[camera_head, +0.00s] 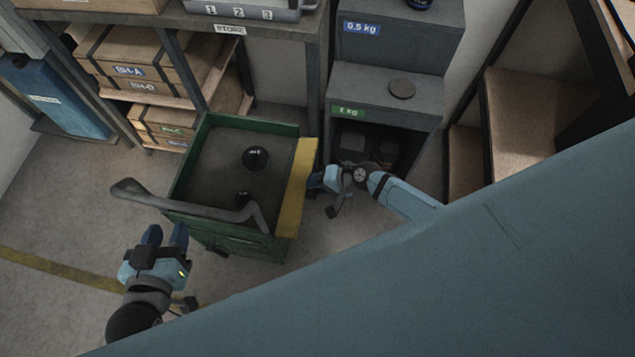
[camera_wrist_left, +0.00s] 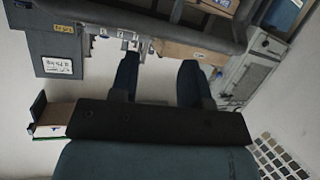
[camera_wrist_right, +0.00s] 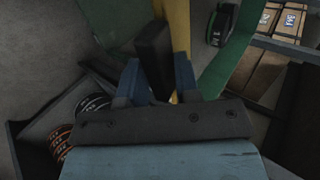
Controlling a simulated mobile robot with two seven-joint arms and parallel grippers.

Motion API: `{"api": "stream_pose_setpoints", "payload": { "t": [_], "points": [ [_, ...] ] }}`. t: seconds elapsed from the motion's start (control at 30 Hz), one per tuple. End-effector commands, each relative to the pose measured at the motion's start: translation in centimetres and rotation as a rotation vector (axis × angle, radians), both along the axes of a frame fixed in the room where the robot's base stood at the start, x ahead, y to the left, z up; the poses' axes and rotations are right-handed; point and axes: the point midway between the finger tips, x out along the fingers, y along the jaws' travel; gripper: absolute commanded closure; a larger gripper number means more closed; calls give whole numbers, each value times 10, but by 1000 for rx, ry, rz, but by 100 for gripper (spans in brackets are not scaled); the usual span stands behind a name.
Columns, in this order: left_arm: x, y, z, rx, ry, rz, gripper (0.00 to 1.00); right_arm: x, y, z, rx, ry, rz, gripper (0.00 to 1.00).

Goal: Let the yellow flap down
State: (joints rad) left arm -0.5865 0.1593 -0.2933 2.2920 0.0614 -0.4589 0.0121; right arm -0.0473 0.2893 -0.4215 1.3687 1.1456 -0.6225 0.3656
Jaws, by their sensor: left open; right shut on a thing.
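The yellow flap (camera_head: 297,188) runs along the right side of a green cart (camera_head: 180,180) in the head view. It also shows as a yellow strip in the right wrist view (camera_wrist_right: 179,30). I cannot tell its exact tilt. My right gripper (camera_head: 318,181) is at the flap's outer side. In the right wrist view its blue fingers (camera_wrist_right: 158,82) are shut on a dark block (camera_wrist_right: 154,58) next to the flap, which looks like its handle. My left gripper (camera_head: 166,236) is open and empty, in front of the cart's near left corner.
A grey bent bar (camera_head: 190,209) crosses the cart's near side. Black weights (camera_head: 256,158) sit inside the cart. Grey weight steps (camera_head: 385,95) stand behind right, and a shelf with wooden boxes (camera_head: 140,65) behind left. Floor left of the cart is clear.

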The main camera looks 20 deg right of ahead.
Motion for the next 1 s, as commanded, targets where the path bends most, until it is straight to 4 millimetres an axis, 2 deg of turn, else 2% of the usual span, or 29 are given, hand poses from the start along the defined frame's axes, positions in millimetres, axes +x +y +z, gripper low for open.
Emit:
{"api": "stream_pose_setpoints", "payload": {
  "t": [0.37, 0.4, 0.47, 0.77, 0.93, 1.0],
  "points": [
    [-1, -2, -4, -3, 8, -1, 57, -2, 4, -4, -1, 2, 6, 100],
    [-1, -2, -5, -4, 10, 1, 57, -2, 4, -3, -1, 2, 6, 66],
    [-2, -2, -5, -6, 12, 2, 57, -2, 4, -3, -1, 2, 6, 55],
    [-2, -1, -4, -7, 18, 10, 57, -2, 0, 2, 1, -1, 3, 55],
    [-4, 4, -6, 20, 52, 14, 57, -13, -16, 18, -2, 1, 3, 55],
    [-9, 8, -14, 39, 90, 17, 57, -19, -26, 28, -3, 1, 4, 55]
  ]
}}
